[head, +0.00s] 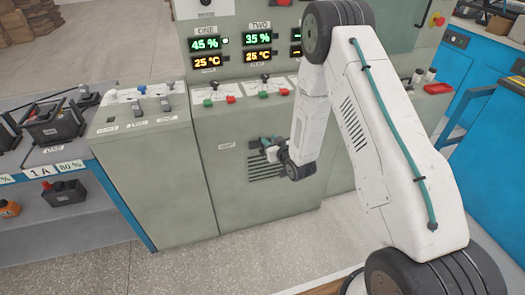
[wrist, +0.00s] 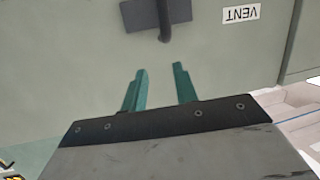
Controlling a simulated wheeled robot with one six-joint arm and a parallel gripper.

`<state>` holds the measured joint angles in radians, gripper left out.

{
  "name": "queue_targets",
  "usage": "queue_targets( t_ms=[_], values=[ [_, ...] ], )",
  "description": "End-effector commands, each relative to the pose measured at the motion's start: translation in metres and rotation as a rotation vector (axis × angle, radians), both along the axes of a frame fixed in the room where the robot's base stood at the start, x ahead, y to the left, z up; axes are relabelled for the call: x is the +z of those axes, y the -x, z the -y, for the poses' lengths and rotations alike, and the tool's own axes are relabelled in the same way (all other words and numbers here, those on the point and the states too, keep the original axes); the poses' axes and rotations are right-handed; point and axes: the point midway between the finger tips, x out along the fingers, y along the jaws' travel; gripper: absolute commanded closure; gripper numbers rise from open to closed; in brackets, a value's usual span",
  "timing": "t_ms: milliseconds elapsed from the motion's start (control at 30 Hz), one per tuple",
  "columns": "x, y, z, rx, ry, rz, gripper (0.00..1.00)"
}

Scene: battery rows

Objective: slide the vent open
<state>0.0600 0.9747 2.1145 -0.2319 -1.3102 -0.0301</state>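The vent (head: 266,172) is a set of dark horizontal slots low on the front of the grey-green cabinet. My gripper (head: 266,147) is in front of the cabinet at the vent's upper part and hides some of it. In the wrist view, my gripper's two teal fingers (wrist: 160,68) are apart with nothing between them. A dark handle (wrist: 165,22) shows beyond the fingertips, roughly in line with the gap, not between the fingers. A white VENT label (wrist: 241,13) shows upside down to its right; in the head view a small label (head: 227,145) sits left of the vent.
The cabinet (head: 222,200) carries lit displays (head: 205,43) and a row of small switches above the vent. A lower switch console (head: 140,120) stands at left, beside a bench with batteries (head: 52,122). The floor (head: 190,270) in front is clear. A blue cabinet (head: 495,135) stands at right.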

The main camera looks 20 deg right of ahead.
Motion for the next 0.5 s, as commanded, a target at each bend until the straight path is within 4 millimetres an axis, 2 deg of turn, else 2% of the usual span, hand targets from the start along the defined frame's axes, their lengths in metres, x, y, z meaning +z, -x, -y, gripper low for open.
queue_targets(
  t_ms=[33,200,367,500],
  values=[
    [-0.022,0.008,-0.001,0.005,-0.015,0.029,0.71],
    [-0.058,0.029,-0.004,0.018,-0.059,0.135,0.71],
    [-0.071,0.04,-0.005,0.021,-0.079,0.189,0.71],
    [-0.073,0.032,-0.008,0.023,-0.084,0.202,0.71]
  ],
)
